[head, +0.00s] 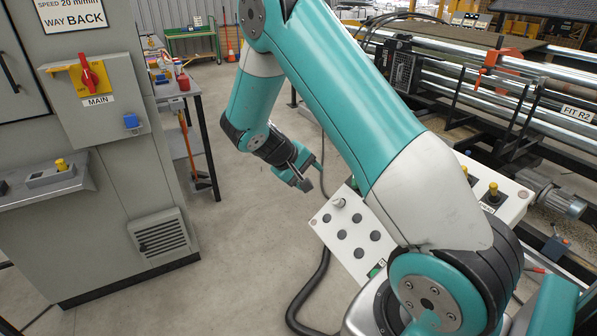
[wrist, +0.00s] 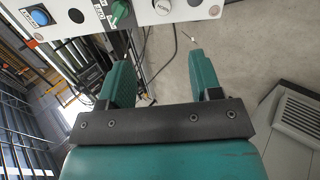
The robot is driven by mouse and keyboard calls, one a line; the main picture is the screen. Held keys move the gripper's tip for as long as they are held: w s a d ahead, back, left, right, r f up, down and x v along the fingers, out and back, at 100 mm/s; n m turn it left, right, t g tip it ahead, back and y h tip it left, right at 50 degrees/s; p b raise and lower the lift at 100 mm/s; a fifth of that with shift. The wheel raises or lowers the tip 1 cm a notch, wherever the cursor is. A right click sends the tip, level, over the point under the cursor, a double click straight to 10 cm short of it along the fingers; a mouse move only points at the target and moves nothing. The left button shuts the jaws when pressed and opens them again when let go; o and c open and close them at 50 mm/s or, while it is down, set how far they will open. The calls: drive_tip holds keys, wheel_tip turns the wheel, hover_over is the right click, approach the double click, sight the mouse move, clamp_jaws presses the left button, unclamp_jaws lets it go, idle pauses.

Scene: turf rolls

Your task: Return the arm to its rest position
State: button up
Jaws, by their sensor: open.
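My arm is teal and grey and reaches from the lower right of the head view up past the top edge, then down to the middle. My gripper (head: 309,179) hangs in free air over the concrete floor, left of the white button panel (head: 335,246). In the wrist view my gripper (wrist: 160,65) shows two teal fingers spread wide apart with nothing between them. The floor shows through the gap. The upper bend of my arm is cut off by the head view's top edge.
A grey cabinet (head: 118,190) with a red MAIN switch (head: 91,77) stands at left. A side table (head: 178,85) is behind it. A roller machine (head: 470,80) fills the right. A dark hose (head: 310,285) lies on the floor. In the wrist view a panel with a blue button (wrist: 40,17) lies close.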

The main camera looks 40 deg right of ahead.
drive_tip(key=s+a+r+n+t+y, duration=0.1)
drive_tip(key=s+a+r+y, duration=0.1)
drive_tip(key=a+r, duration=0.35)
drive_tip(key=s+a+r+n+t+y, duration=0.1)
drive_tip(key=s+a+r+n+y, duration=0.15)
drive_tip(key=a, duration=0.55)
drive_tip(key=s+a+r+n+t+y, duration=0.1)
drive_tip(key=s+a+r+y, duration=0.15)
drive_tip(key=a, duration=0.45)
drive_tip(key=s+a+r+n+y, duration=0.2)
drive_tip(key=s+a+r, duration=0.2)
drive_tip(key=s, duration=0.3)
drive_tip(key=s+a+r+n+g+y, duration=0.1)
drive_tip(key=s+a+r+n+y, duration=0.1)
drive_tip(key=s+a, duration=0.5)
wheel_tip(320, 180, up, 2)
drive_tip(key=shift+s+a+y, duration=0.25)
drive_tip(key=shift+s+y, duration=0.25)
drive_tip(key=shift+s, duration=0.25)
